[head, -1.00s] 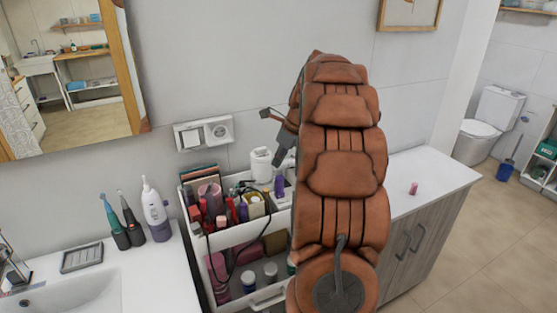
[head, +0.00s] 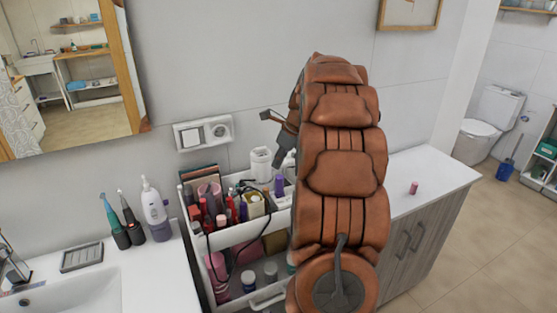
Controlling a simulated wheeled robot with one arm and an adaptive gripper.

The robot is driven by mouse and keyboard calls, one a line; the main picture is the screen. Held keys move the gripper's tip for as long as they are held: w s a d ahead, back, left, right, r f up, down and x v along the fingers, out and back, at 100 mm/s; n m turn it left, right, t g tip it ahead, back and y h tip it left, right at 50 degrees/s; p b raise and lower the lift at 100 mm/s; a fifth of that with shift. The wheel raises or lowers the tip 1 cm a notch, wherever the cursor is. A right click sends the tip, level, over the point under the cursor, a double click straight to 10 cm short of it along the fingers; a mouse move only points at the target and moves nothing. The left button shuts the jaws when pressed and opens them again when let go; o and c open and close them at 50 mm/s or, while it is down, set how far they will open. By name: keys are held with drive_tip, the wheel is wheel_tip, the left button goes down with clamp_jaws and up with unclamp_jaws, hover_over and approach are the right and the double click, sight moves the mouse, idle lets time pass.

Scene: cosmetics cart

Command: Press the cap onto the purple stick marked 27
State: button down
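A purple stick (head: 279,185) stands upright at the right of the cart's top tray, below my gripper. Another purple item (head: 244,211) stands among the cosmetics farther left. The number 27 is not readable on either. A small pink cylinder (head: 413,187) stands on the counter at the right; I cannot tell whether it is a cap. My gripper (head: 280,158) points down above the tray's back right part, apart from the purple stick in the picture. My arm hides much of the gripper, so its opening and anything held do not show.
The white cart (head: 252,236) is crowded with tubes, bottles and a dark cable. A white cup-like container (head: 261,163) stands behind the purple stick. The sink counter (head: 160,282) with toothbrushes is at the left. The right counter (head: 432,170) is mostly clear.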

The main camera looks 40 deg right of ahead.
drive_tip(key=shift+f, duration=1.45)
drive_tip(key=shift+r, duration=0.1)
drive_tip(key=shift+r, duration=3.4)
drive_tip(key=s+a+f+n+g, duration=0.1)
drive_tip(key=s+a+n, duration=0.3)
drive_tip(key=a, duration=0.5)
drive_tip(key=s+a+f+n+g, duration=0.1)
drive_tip(key=s+a+n, duration=0.2)
drive_tip(key=a+n, duration=0.5)
drive_tip(key=s+a+f+n+g, duration=0.1)
drive_tip(key=s+a+n+g, duration=0.2)
drive_tip(key=a, duration=0.7)
drive_tip(key=s+a+f+n, duration=0.2)
drive_tip(key=s+a+n, duration=0.1)
drive_tip(key=s+n, duration=0.2)
drive_tip(key=s+a+f+n+h+b, duration=0.1)
drive_tip(key=s+a+f+n, duration=0.2)
drive_tip(key=s+n, duration=0.3)
drive_tip(key=s+a+f+n+g, duration=0.1)
drive_tip(key=s+a+f+n, duration=0.1)
drive_tip(key=s+n, duration=0.4)
drive_tip(key=s+a, duration=0.1)
drive_tip(key=s, duration=0.2)
drive_tip(key=shift+s+a+f+b, duration=0.25)
drive_tip(key=shift+f+b, duration=0.1)
drive_tip(key=shift+b, duration=0.05)
